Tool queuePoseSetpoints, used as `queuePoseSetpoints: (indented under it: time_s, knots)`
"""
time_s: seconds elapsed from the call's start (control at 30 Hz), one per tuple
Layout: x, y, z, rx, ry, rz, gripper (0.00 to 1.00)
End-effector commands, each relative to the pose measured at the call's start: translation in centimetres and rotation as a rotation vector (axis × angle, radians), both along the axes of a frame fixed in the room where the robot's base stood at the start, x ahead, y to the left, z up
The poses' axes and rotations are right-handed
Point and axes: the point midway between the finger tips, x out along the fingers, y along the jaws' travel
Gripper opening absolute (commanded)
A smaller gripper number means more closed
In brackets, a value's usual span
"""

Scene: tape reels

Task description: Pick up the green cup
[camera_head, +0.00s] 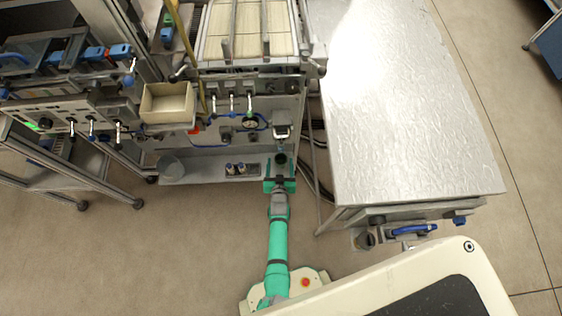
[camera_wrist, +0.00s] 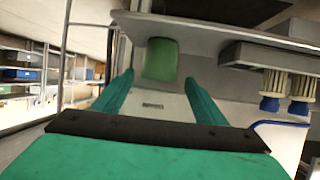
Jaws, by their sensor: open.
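The green cup (camera_wrist: 160,60) is in the upper middle of the wrist view, on a pale shelf surface. My gripper (camera_wrist: 157,82) is open, with one green finger on each side below the cup. The cup lies in line with the gap, at or just beyond the fingertips; contact cannot be told. In the head view my gripper (camera_head: 281,168) reaches the right end of the low shelf (camera_head: 205,176), and the cup (camera_head: 281,158) shows as a small dark green round shape between its fingers.
Small blue-and-cream items (camera_wrist: 285,88) stand in a holder right of the cup in the wrist view. A clear bowl (camera_head: 170,166) is on the shelf's left. A machine panel with valves and a gauge (camera_head: 250,121) is above. A large metal table (camera_head: 415,120) stands at right.

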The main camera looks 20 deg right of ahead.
Motion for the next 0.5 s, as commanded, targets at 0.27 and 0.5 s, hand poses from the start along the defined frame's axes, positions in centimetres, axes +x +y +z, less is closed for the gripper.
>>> queuePoseSetpoints:
  time_s: [0.27, 0.5]
  knots:
    - [2.2, -1.2, -1.4, 0.001, -0.001, 0.000, 0.66]
    - [2.8, -1.4, -1.7, -0.001, -0.001, 0.000, 0.66]
